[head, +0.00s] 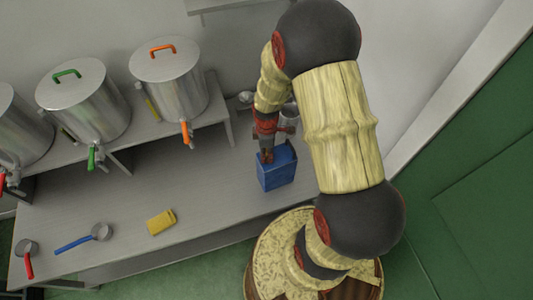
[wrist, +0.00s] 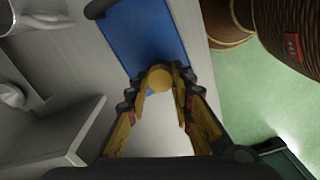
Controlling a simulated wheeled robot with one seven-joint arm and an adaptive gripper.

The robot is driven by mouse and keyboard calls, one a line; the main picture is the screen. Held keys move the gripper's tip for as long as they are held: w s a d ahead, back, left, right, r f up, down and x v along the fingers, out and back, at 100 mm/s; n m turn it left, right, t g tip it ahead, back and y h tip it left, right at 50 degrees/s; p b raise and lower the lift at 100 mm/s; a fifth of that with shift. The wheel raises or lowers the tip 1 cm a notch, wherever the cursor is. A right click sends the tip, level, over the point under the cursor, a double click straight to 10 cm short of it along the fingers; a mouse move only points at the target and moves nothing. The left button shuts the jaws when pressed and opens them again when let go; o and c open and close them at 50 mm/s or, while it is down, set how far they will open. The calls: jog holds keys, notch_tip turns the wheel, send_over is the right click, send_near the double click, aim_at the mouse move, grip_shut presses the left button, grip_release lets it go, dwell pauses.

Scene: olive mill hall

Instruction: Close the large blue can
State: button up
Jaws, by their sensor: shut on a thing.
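The large blue can (head: 278,170) stands upright on the grey bench, at its right end. My gripper (head: 265,155) is above the can's top at its left side in the head view. In the wrist view the blue can (wrist: 148,32) lies beyond the fingertips. My gripper (wrist: 160,80) is shut on a round yellow cap (wrist: 159,78), which shows against the can's near edge. I cannot tell whether the cap sits on the can's opening or is just above it.
Several steel tanks (head: 85,100) with coloured taps stand on a raised shelf (head: 205,125) at the left. A yellow cloth (head: 161,222), a blue-handled ladle (head: 85,238) and a red-handled one (head: 27,252) lie on the bench (head: 200,190). A steel vessel (head: 289,115) stands behind the can.

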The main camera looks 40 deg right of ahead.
jog(key=shift+f, duration=0.15)
jog(key=o, duration=1)
jog(key=shift+c, duration=0.9)
